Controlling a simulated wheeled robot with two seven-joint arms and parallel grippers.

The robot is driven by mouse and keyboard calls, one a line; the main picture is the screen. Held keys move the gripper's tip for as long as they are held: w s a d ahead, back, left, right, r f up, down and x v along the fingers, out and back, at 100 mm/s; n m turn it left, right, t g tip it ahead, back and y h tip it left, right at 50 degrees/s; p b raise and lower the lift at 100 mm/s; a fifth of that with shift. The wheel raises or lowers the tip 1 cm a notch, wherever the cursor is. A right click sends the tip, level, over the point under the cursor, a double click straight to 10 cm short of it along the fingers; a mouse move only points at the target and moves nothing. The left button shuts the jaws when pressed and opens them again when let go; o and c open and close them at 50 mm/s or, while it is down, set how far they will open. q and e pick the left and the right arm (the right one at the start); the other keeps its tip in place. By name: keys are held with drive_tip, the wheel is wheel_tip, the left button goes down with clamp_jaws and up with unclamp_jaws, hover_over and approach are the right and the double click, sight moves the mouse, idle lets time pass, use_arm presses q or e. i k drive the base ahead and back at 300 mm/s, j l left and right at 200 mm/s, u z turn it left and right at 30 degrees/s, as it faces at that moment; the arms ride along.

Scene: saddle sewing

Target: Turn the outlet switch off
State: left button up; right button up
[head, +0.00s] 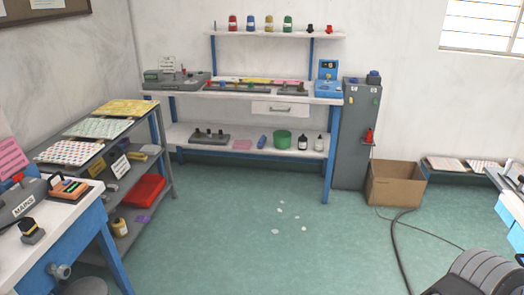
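I cannot tell for certain which thing is the outlet switch. A grey box with a "MAINS" label (24,206) sits on the white-topped bench at the left edge. A small red-topped part (17,178) shows on or just behind it; its setting is too small to read. A small dark and yellow piece (32,231) stands in front of the box. A tall grey cabinet (356,135) by the back wall carries small coloured parts and a red item, too small to make out. Neither of my grippers is in view.
A grey shelf rack (168,172) stands behind the left bench (70,225). A long workbench (225,95) lines the back wall. A cardboard box (394,184) and a dark cable (395,245) are on the floor at right, near a ridged grey object (480,275). The middle floor is mostly clear, with small scraps.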

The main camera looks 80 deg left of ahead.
sight(18, 178)
drive_tip(key=u, duration=4.5)
drive_tip(key=i+l+z, duration=0.1)
drive_tip(key=i+l, duration=0.6)
drive_tip(key=i+l+z, duration=0.1)
drive_tip(key=i+l, duration=0.55)
drive_tip(key=i, duration=0.15)
